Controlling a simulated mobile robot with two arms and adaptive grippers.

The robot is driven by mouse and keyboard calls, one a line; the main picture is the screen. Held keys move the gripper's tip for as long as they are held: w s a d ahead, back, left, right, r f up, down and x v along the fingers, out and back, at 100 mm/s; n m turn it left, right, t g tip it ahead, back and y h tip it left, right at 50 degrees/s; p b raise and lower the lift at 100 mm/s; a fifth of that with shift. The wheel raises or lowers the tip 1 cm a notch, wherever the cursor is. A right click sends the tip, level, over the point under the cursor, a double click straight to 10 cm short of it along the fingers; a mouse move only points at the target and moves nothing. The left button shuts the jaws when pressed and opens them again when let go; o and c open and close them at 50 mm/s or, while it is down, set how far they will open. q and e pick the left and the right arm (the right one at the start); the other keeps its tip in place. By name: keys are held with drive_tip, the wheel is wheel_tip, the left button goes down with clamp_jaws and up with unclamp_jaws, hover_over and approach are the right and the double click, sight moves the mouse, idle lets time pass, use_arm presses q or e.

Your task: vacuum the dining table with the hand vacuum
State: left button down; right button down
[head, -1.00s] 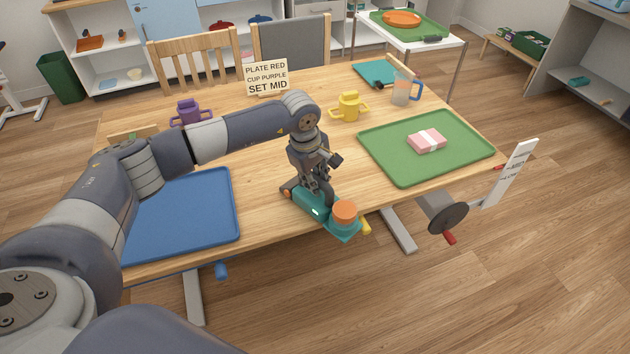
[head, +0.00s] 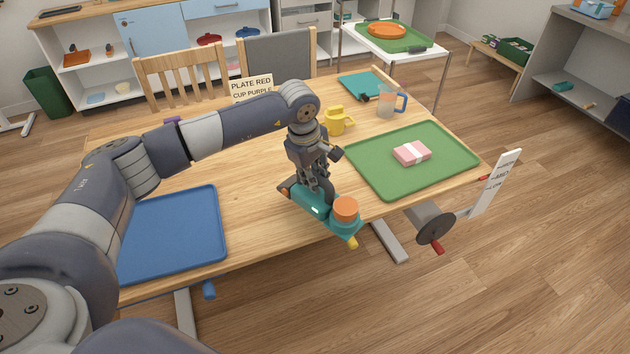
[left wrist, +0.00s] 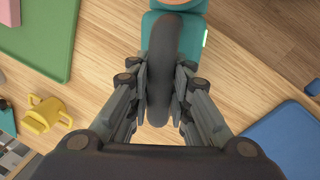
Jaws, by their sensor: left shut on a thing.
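The hand vacuum (head: 343,222) is teal with an orange round cap and a dark handle. My left gripper (head: 318,188) is shut on its handle, holding it at the front edge of the wooden dining table (head: 262,225). In the left wrist view the fingers close on both sides of the dark handle (left wrist: 162,75), with the teal body beyond. In the head view the vacuum's orange-capped end sticks out past the table edge. I cannot tell whether it touches the tabletop. My right gripper is not in view.
A blue tray (head: 205,245) lies left and a green tray (head: 375,183) with a pink block (head: 411,152) right. A yellow cup (head: 336,122), a clear mug (head: 386,103) and a sign (head: 250,88) stand further back. A crank (head: 435,228) juts from the front right edge.

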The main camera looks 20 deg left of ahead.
use_arm(q)
wheel_tip(320, 180, up, 2)
drive_tip(key=shift+r+p, duration=0.25)
drive_tip(key=shift+p, duration=0.1)
drive_tip(key=shift+a, duration=0.1)
idle(0.3)
